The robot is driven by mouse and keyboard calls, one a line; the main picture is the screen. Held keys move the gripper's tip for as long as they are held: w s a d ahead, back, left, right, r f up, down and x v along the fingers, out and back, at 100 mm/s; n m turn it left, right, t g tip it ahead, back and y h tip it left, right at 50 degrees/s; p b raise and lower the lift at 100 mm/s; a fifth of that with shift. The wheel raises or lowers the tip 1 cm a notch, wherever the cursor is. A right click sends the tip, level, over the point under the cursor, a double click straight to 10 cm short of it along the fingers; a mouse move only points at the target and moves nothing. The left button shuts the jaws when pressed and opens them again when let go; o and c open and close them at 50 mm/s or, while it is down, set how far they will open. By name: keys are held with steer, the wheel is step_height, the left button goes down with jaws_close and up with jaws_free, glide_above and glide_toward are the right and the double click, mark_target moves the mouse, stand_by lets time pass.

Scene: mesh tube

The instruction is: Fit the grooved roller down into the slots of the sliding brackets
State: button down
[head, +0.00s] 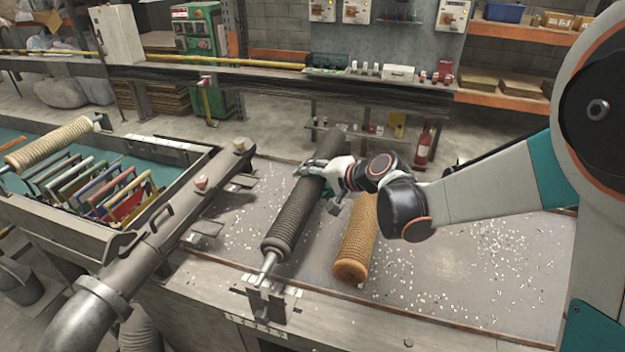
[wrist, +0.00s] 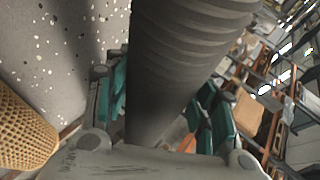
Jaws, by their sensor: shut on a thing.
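The grooved roller (head: 290,213) is dark grey with a ribbed surface and a bare metal shaft at its near end. My gripper (head: 322,172) is shut around its middle; in the wrist view the roller (wrist: 185,60) runs between the teal-padded fingers (wrist: 160,115). A sliding bracket (head: 264,306) stands at the table's near edge. The shaft's near end meets or hangs just over the top of this bracket; I cannot tell whether it sits in the slot. The far bracket and far shaft end are not clear behind the roller and gripper.
A tan mesh roller (head: 355,250) lies right of the grooved roller, also in the wrist view (wrist: 22,130). A large grey pipe (head: 165,232) runs along the left. Beyond it is a tray of coloured frames (head: 95,190). The table's right side is open, with scattered white chips.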

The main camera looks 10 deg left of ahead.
steer(key=shift+f+b, duration=2.35)
steer(key=shift+f, duration=0.75)
steer(key=c, duration=0.6)
jaws_free()
steer(key=v, duration=1.1)
steer(key=s+d+n+h, duration=0.1)
steer(key=s+d+h, duration=0.2)
steer(key=s+d, duration=0.5)
steer(key=s+d+n+h, duration=0.1)
steer(key=s+d+h, duration=0.2)
steer(key=s+d, duration=0.5)
steer(key=s+d+r+n+h, duration=0.1)
steer(key=s+d+n+h, duration=0.1)
steer(key=s+d, duration=0.6)
steer(key=shift+t+h, duration=0.3)
steer(key=shift+h, duration=0.6)
